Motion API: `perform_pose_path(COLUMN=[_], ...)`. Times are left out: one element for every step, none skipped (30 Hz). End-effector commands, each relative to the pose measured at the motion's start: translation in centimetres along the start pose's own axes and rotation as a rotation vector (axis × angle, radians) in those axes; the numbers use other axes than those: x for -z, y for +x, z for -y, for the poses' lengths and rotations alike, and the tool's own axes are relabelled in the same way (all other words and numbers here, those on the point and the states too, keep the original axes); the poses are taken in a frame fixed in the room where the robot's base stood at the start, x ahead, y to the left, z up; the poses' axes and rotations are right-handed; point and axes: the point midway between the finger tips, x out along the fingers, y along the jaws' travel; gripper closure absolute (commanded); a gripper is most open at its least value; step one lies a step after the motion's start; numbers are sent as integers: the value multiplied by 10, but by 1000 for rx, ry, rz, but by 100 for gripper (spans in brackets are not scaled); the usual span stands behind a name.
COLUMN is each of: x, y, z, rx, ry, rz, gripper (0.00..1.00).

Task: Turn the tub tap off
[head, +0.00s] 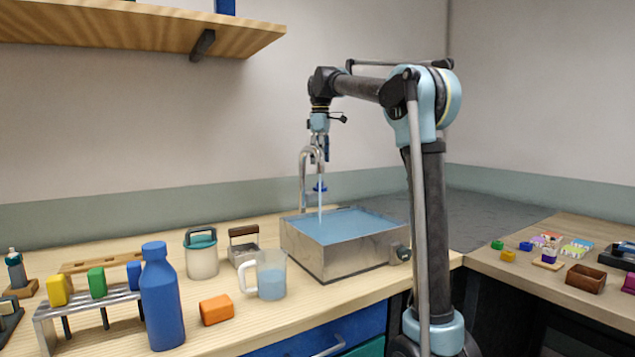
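The metal tub (345,262) stands on the wooden counter and is filled with blue water (345,225). The curved metal tap (303,180) rises at the tub's back left. A thin stream of water (320,205) falls from its spout into the tub. A small blue part, perhaps the tap's handle (320,187), shows beside the stream. My gripper (326,155) hangs pointing down close to the top of the tap. Its fingers are small and dark here, and I cannot tell whether they are open or touching the tap.
A clear jug (271,276), an orange block (216,310), a blue bottle (162,300), a lidded jar (202,256) and a rack (88,300) stand left of the tub. A shelf (140,30) overhangs the upper left. Small items sit on the right counter (540,228).

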Motion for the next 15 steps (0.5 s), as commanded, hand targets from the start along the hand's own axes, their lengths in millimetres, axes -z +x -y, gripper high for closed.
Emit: perform_pose_path(x=[0, 0, 0, 0, 0, 0, 0, 0, 0, 0, 0, 0, 0, 0, 0], y=[9, 14, 21, 26, 31, 37, 42, 46, 52, 56, 60, 64, 67, 69, 72], z=[0, 0, 0, 0, 0, 0, 0, 0, 0, 0, 0, 0, 0, 0, 0], rx=[0, 0, 0, 0, 0, 0, 0, 0, 0, 0, 0, 0, 0, 0, 0], ry=[0, 0, 0, 0, 0, 0, 0, 0, 0, 0, 0, 0, 0, 0, 0], rz=[0, 0, 0, 0, 0, 0, 0, 0, 0, 0, 0, 0, 0, 0, 0], gripper=[36, 36, 36, 36, 36, 36, 36, 36, 36, 36, 36, 36, 36, 36, 36])
